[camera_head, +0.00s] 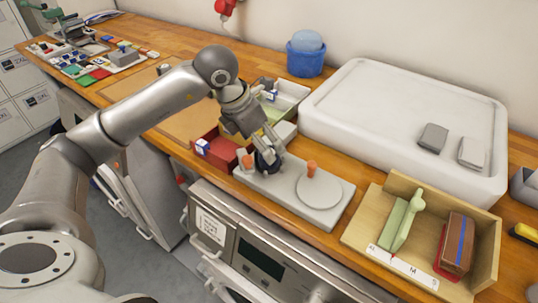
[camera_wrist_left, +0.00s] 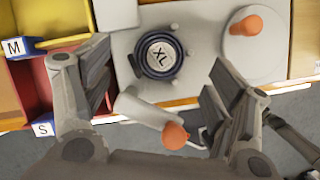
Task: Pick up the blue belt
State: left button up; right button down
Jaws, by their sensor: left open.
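The blue belt is a dark navy coil (camera_wrist_left: 159,55) with a round XL label, lying flat on a grey plate (camera_wrist_left: 205,20). In the head view the coil (camera_head: 267,161) is partly hidden by my left gripper. My left gripper (camera_head: 265,151) is open above the coil, pointing down. In the left wrist view its fingers (camera_wrist_left: 158,68) stand apart on the left and right of the coil, with nothing held. I cannot tell the exact height gap. My right gripper is not in view.
A wooden box (camera_head: 376,203) and a large white bin (camera_head: 390,100) stand to the right. The counter edge is close in front.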

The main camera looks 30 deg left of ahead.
pick_arm(q)
jog(key=shift+w+d+f, duration=0.1)
jog(key=shift+w+f, duration=0.05)
jog(key=shift+f, duration=0.25)
jog(key=p+x, duration=0.1)
jog(key=x, duration=0.2)
jog(key=shift+d+f, duration=0.1)
jog(key=shift+f, duration=0.2)
jog(key=shift+w+f+p, duration=0.2)
jog(key=shift+f+p, duration=0.1)
jog(key=shift+f, duration=0.15)
jog(key=c, duration=1.2)
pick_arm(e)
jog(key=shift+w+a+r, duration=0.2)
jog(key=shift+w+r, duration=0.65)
